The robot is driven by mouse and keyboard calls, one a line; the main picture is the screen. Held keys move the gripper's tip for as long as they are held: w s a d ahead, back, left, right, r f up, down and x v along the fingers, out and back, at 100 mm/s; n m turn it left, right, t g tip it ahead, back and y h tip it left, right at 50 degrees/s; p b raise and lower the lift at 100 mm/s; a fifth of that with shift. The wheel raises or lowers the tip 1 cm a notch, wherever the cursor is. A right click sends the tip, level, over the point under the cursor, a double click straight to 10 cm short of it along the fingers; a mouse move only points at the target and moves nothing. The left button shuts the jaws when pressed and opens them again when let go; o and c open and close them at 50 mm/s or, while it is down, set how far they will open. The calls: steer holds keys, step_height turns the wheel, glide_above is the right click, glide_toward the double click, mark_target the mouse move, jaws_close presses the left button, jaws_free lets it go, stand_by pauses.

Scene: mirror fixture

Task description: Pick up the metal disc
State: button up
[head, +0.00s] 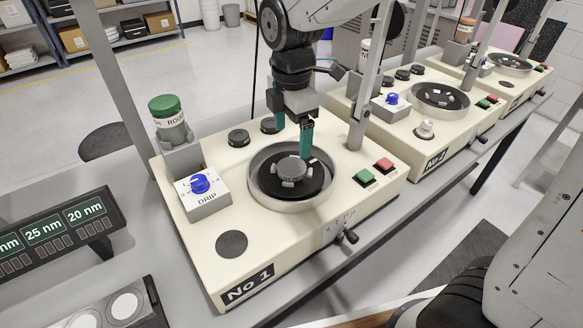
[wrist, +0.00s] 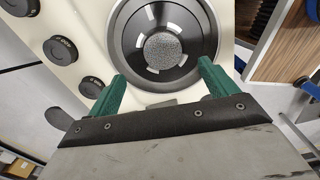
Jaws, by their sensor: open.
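The metal disc (head: 291,170) is grey and speckled, and lies at the centre of a black turntable (head: 270,187) inside a round metal-rimmed basin on the machine labelled No 1. In the wrist view the disc (wrist: 165,50) shows whole, ringed by several pale segments. My gripper (head: 293,142) has two green fingers and hangs over the back part of the basin. In the wrist view my gripper (wrist: 161,80) is open and empty, its fingers spread wider than the disc. The disc lies beyond the fingertips and is not between them.
On machine No 1 stand a green-capped bottle (head: 169,118), a DRIP box with a blue knob (head: 201,186), black knobs (head: 238,137), and green and red buttons (head: 375,170). A metal post (head: 370,75) rises right of my gripper. Similar machines stand at right.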

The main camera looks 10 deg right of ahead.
mark_target(291, 166)
steer(key=f, duration=0.7)
steer(key=shift+s+a+f, duration=0.1)
steer(key=shift+s+f, duration=0.1)
steer(key=shift+f, duration=0.15)
steer(key=c, duration=1)
